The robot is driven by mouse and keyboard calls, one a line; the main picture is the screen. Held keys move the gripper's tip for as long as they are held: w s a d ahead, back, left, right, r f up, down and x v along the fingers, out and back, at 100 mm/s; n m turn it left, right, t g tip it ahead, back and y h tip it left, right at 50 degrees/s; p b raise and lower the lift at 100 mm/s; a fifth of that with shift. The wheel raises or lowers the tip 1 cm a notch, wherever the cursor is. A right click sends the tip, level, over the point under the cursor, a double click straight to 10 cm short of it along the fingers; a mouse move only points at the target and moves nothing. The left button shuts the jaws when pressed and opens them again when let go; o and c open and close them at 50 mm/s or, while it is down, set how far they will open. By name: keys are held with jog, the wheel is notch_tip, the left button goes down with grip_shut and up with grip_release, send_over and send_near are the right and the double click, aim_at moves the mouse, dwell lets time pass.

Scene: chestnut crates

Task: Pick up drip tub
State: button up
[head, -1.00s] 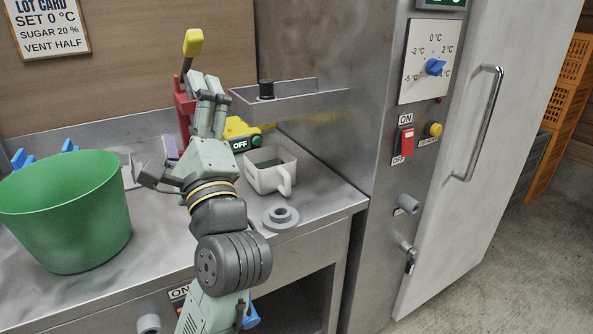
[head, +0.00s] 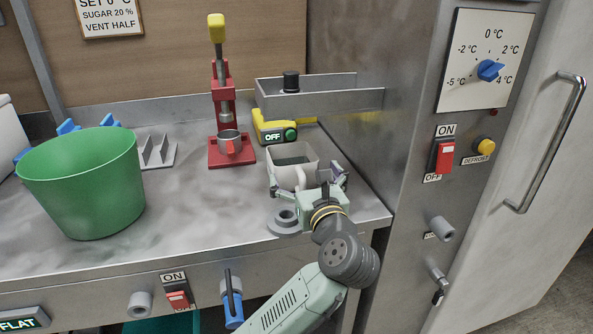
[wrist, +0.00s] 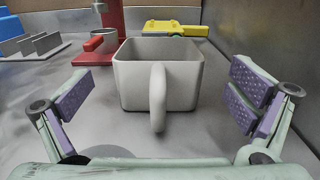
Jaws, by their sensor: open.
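The drip tub appears to be the off-white square tub (head: 284,174) with a loop handle, standing upright on the steel counter near its right end. In the wrist view the tub (wrist: 133,80) sits straight ahead, with its handle (wrist: 158,97) facing me. My gripper (head: 311,184) is at the tub's near side in the head view. In the wrist view its purple-padded fingers (wrist: 160,106) are wide open, one on each side of the handle, with clear gaps to the tub. The gripper holds nothing. Part of the tub's near right side is hidden by my gripper in the head view.
A grey ring-shaped piece (head: 285,222) lies just left of my gripper. A red press (head: 222,100), a yellow unit marked OFF (head: 262,127) and a grey shelf (head: 330,97) stand behind. A green bucket (head: 85,190) is at left. The cabinet wall bounds the right.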

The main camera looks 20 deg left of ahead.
aim_at(298, 165)
jog(key=p+x, duration=0.2)
jog(key=x, duration=0.5)
jog(key=shift+s, duration=0.1)
jog(key=shift+c, duration=0.6)
jog(key=c, duration=0.8)
